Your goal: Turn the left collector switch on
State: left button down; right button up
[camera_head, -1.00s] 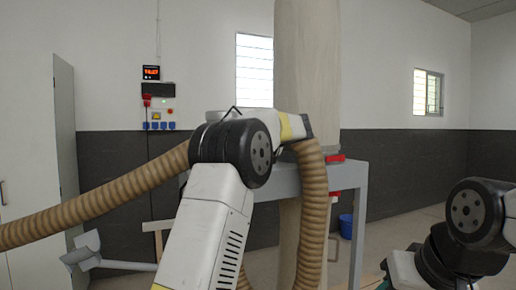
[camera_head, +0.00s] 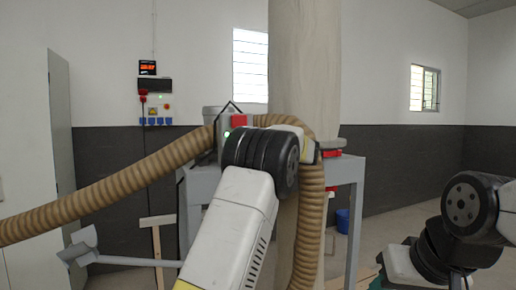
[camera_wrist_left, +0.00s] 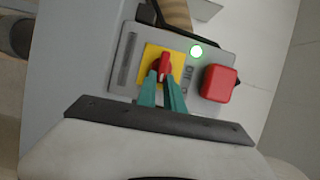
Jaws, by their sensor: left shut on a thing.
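The left collector's switch is a red rotary knob (camera_wrist_left: 165,62) on a yellow plate (camera_wrist_left: 150,54), set in a grey control panel (camera_wrist_left: 127,80) in the left wrist view. My left gripper (camera_wrist_left: 163,78) has teal fingers and is shut on the knob. A round light (camera_wrist_left: 196,51) on the panel glows green, and a square red button (camera_wrist_left: 219,83) sits right of the switch. In the head view, the green light (camera_head: 227,134) shows just above my left arm (camera_head: 235,225). The switch and left gripper are hidden there.
Brown ribbed hoses (camera_head: 95,190) run left and down beside a pale filter bag (camera_head: 305,70). A grey metal frame (camera_head: 356,225) stands behind my left arm. A cabinet (camera_head: 62,130) is at the left. Open floor lies at the right.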

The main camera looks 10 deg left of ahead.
pick_arm(q)
jog(key=shift+f+m, duration=0.1)
jog(key=shift+m, duration=0.2)
dwell(0.4)
jog(key=c, duration=1.5)
grip_release()
jog(key=shift+o, duration=0.2)
jog(key=v, duration=0.7)
jog(key=shift+d, duration=0.35)
jog(key=shift+s+f, duration=0.1)
jog(key=shift+s, duration=0.05)
